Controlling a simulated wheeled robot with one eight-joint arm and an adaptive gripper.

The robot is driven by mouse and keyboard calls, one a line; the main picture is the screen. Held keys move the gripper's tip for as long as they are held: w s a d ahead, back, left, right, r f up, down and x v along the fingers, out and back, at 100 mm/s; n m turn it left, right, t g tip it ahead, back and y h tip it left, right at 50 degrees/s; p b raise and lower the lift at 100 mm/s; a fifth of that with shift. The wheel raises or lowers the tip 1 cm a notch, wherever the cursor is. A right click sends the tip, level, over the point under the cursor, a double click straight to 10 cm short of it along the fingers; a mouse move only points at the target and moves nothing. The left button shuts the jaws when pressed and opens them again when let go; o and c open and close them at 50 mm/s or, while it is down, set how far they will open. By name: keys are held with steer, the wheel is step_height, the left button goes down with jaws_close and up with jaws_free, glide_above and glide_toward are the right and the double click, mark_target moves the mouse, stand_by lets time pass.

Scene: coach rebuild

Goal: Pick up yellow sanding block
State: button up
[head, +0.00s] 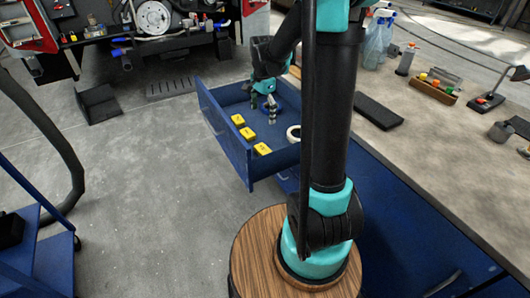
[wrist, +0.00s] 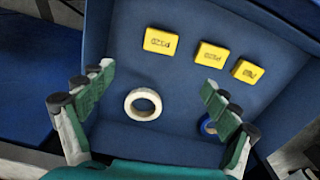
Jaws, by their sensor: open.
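Three yellow sanding blocks lie flat in the open blue drawer (head: 221,139). In the head view they form a row: the far one (head: 238,120), the middle one (head: 248,134) and the near one (head: 262,149). In the wrist view they are the left block (wrist: 160,41), the middle block (wrist: 212,55) and the right block (wrist: 248,71). Each has dark print, too small to read surely. My gripper (head: 268,103) is open and empty over the drawer. In the wrist view its spread fingers (wrist: 157,77) show below the blocks, touching none.
A white tape roll (wrist: 143,104) lies in the drawer and shows in the head view (head: 293,133). A blue roll (wrist: 208,126) is partly hidden behind my right finger. The drawer walls surround these. The workbench (head: 440,140) stands to the right.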

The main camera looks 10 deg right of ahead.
mark_target(263, 148)
step_height(263, 148, down, 18)
steer(key=shift+r, duration=0.25)
stand_by(0.6)
steer(key=c, duration=1.2)
steer(key=shift+r, duration=0.1)
steer(key=shift+c, duration=0.2)
step_height(263, 148, up, 20)
